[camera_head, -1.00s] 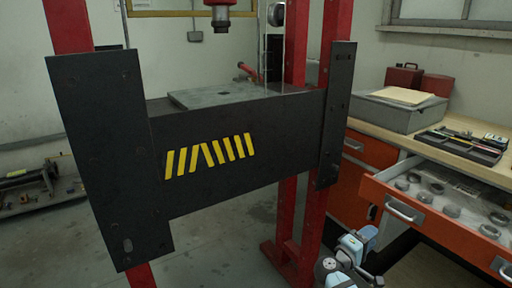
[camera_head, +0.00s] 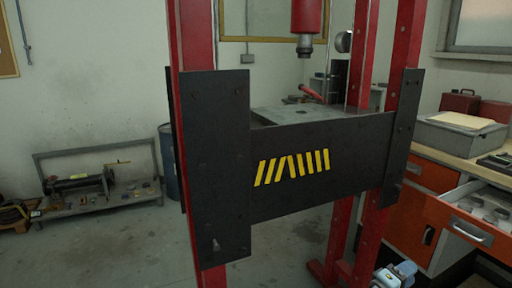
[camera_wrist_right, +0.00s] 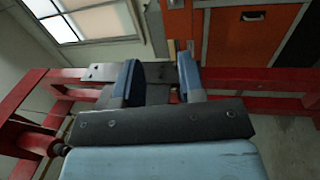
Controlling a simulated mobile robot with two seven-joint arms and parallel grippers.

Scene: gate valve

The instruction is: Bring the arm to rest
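My right arm (camera_head: 395,276) shows at the bottom right edge of the head view, light blue and grey, cut off by the frame. It is in front of the foot of a red press, near the orange workbench. In the right wrist view my right gripper (camera_wrist_right: 160,78) has its two blue fingers apart, with nothing held between them. Behind the fingers are red press beams and an orange cabinet. My left gripper is in neither view.
A red press with a dark front plate (camera_head: 290,175) with yellow stripes fills the middle. An orange workbench (camera_head: 420,215) with an open drawer (camera_head: 470,235) stands at the right. A low rack (camera_head: 95,195) is at the left wall. Floor between rack and press is clear.

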